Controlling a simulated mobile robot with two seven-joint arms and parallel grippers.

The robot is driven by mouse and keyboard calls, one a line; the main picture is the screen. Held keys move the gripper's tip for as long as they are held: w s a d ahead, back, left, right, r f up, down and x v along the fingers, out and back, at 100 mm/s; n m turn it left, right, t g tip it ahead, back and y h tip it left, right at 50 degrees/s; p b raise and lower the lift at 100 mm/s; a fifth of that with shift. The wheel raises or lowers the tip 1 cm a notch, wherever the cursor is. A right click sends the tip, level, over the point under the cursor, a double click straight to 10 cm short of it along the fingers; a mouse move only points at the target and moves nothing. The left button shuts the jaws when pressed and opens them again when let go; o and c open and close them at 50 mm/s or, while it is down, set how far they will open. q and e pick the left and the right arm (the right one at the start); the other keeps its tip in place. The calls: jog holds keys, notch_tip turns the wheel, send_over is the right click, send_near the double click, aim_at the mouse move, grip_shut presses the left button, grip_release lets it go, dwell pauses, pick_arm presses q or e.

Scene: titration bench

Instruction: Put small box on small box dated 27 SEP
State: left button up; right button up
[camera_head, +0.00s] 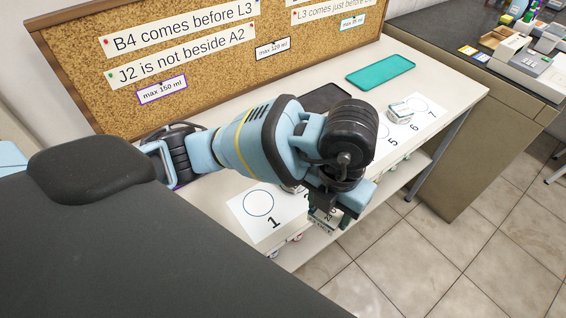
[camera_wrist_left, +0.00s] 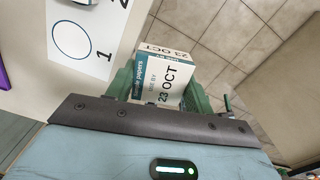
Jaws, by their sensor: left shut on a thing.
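My left gripper (camera_head: 328,216) is shut on a small white and teal box, which it holds out past the front edge of the bench, above the floor. In the left wrist view the box (camera_wrist_left: 166,74) sits between the green fingers of the gripper (camera_wrist_left: 160,90). Its faces read "23 OCT" and "papers". In the camera_head view the box is mostly hidden by my wrist. No box dated 27 SEP can be read in either view. My right gripper is not in view.
A white numbered strip lies on the bench (camera_head: 440,75); circle 1 (camera_head: 258,203) is empty. A small pale object (camera_head: 400,112) stands near numbers 5 and 6. A teal tray (camera_head: 380,72) and dark tray (camera_head: 325,97) lie behind. A corkboard (camera_head: 210,60) stands at the back.

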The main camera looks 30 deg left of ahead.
pick_arm(q)
jog(key=shift+s, duration=0.15)
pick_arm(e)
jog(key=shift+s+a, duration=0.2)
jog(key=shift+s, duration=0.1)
pick_arm(q)
jog(key=w+a, duration=0.3)
jog(key=a, duration=0.1)
jog(key=w+a+f, duration=0.1)
jog(key=w+a, duration=0.2)
jog(key=a, duration=0.1)
jog(key=w+a, duration=0.3)
jog(key=a, duration=0.1)
jog(key=shift+a+f, duration=0.2)
jog(key=shift+a, duration=0.2)
jog(key=shift+w+a+f, duration=0.1)
jog(key=shift+a+f, duration=0.05)
jog(key=shift+f, duration=1.65)
jog(key=shift+f, duration=0.15)
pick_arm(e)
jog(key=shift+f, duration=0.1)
pick_arm(q)
jog(key=o, duration=1)
jog(key=shift+o, duration=0.2)
